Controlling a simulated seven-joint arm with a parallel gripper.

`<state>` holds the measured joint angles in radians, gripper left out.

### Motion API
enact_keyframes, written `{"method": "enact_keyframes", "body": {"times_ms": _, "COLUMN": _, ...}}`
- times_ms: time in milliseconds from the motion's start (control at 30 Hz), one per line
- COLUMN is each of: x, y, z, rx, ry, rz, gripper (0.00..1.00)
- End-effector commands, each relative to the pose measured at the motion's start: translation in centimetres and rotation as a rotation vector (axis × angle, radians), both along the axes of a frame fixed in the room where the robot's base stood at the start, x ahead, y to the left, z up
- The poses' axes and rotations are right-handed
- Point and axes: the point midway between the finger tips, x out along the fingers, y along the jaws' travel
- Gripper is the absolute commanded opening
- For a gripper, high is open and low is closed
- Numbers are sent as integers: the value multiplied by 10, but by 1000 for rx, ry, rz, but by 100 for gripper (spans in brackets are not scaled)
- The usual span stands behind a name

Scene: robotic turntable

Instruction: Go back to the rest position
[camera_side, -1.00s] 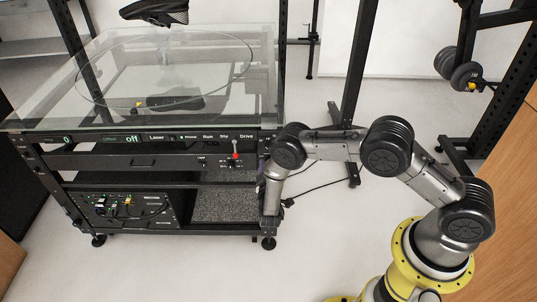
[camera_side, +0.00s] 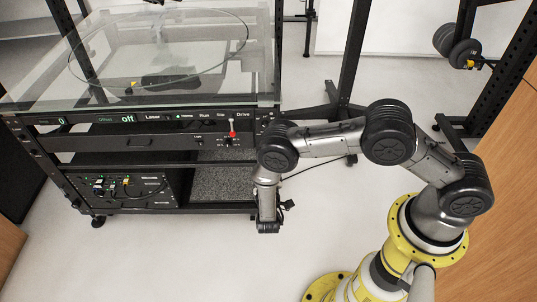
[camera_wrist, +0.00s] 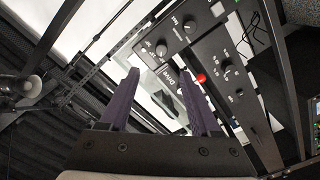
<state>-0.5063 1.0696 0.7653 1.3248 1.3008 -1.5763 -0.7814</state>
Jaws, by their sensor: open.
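My gripper (camera_wrist: 160,80) shows in the wrist view with two dark purple fingers, apart and with nothing between them. In the side view the end of my arm (camera_side: 268,226) hangs down in front of the right leg of the turntable rack (camera_side: 150,142); its fingers cannot be made out there. A lever with a red part (camera_side: 232,134) stands at the right of the rack's front panel, under the word Drive. In the wrist view a red knob (camera_wrist: 201,78) on the panel lies beyond the fingers, apart from them.
A glass plate (camera_side: 215,85) tops the rack and juts out at its edges. Lower down are a box with cables (camera_side: 125,190) and a grey shelf (camera_side: 222,181). Black rack posts (camera_side: 357,50) stand behind my arm. The floor (camera_side: 180,260) in front of the rack is clear.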

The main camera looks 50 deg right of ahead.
Motion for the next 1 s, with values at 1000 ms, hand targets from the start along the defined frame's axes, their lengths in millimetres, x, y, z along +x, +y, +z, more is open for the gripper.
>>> {"method": "enact_keyframes", "body": {"times_ms": 1000, "x": 42, "y": -41, "z": 516, "rx": 732, "ry": -461, "rz": 464, "gripper": 64}}
